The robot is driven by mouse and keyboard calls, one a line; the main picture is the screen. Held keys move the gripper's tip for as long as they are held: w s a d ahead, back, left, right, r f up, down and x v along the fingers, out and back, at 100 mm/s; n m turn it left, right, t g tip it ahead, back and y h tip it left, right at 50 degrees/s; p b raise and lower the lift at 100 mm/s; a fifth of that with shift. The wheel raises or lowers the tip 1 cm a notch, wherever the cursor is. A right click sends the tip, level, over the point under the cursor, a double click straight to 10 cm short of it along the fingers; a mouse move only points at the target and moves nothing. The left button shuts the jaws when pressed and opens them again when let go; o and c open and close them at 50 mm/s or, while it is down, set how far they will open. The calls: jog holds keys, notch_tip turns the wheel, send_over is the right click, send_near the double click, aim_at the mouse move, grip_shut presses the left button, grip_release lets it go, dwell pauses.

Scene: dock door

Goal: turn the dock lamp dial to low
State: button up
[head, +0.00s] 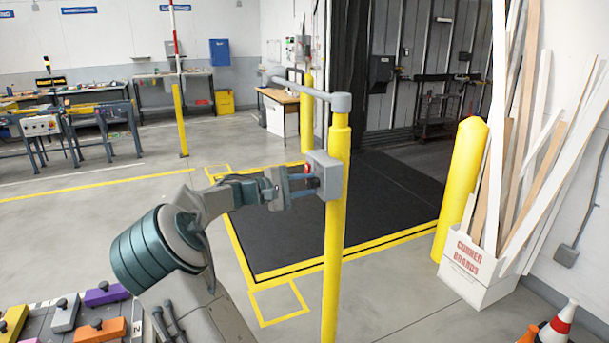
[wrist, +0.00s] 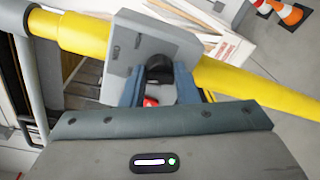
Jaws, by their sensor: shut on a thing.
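The dock lamp dial (wrist: 159,68) is a dark round knob on the face of a grey box (wrist: 128,42). The box (head: 327,172) is fixed to a yellow post (head: 336,240) in the head view. My gripper (wrist: 160,88) has one finger on each side of the dial and is shut on it; in the head view my gripper (head: 306,184) meets the box's left face. A small red patch shows between the fingers. The dial's pointer and setting marks cannot be read, as the fingers cover much of it.
A grey arm with a rounded end (head: 340,102) sticks out from the post above the box. A dark mat (head: 370,200) edged in yellow lies behind. A second yellow post (head: 462,185) and a white carton of boards (head: 478,272) stand at right.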

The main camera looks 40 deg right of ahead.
jog(key=n+p, duration=0.1)
jog(key=p, duration=0.1)
jog(key=r+n+p, duration=0.1)
jog(key=n, duration=0.1)
jog(key=shift+n+p, duration=0.3)
jog(key=shift+p, duration=0.1)
jog(key=n+p, duration=0.3)
jog(key=p, duration=0.1)
jog(key=shift+w+f+n+g, duration=0.1)
jog(key=shift+f+n+g, duration=0.05)
jog(key=shift+n+g, duration=0.25)
jog(key=o, duration=0.7)
jog(key=shift+o, duration=1.2)
jog(key=shift+d+f, duration=0.1)
jog(key=shift+f, duration=0.05)
jog(key=shift+f, duration=0.1)
